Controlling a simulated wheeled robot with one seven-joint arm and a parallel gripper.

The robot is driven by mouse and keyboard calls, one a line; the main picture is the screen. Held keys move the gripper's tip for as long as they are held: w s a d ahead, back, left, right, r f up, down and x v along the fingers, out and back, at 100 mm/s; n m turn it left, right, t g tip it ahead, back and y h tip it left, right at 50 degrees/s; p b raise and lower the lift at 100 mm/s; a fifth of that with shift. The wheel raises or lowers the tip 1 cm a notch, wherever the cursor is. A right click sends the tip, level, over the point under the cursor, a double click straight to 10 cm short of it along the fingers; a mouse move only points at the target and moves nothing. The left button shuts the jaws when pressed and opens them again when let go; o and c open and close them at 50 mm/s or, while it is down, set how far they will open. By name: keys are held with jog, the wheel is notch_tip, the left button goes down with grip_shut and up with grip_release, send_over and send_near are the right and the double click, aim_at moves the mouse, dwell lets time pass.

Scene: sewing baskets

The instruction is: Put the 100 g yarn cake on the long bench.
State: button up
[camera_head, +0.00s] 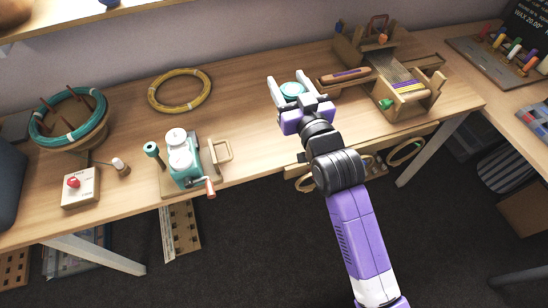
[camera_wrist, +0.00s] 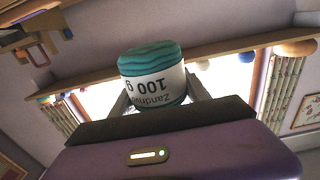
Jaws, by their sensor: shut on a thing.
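The yarn cake is a teal cylinder with a white label; in the wrist view the yarn cake (camera_wrist: 152,72) shows "100 g" upside down on its label. In the head view the yarn cake (camera_head: 292,90) sits between the fingers of my gripper (camera_head: 288,92). My gripper is shut on it, with one finger on each side; in the wrist view the fingers are partly hidden behind the wrist body. The long wooden bench (camera_head: 245,115) lies below and around my gripper in the head view. I cannot tell how high the cake is above it.
A small loom (camera_head: 400,85) with a shuttle (camera_head: 343,78) stands right of my gripper. A teal winder (camera_head: 185,165), a yellow coil (camera_head: 180,90) and a pegged stand with teal yarn (camera_head: 68,120) are on the left. Bare bench lies between the coil and my gripper.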

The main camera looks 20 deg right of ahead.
jog(key=shift+f, duration=0.5)
jog(key=shift+f+b, duration=1)
jog(key=shift+f, duration=9.05)
jog(key=shift+f, duration=0.2)
jog(key=o, duration=1.4)
jog(key=shift+r, duration=0.1)
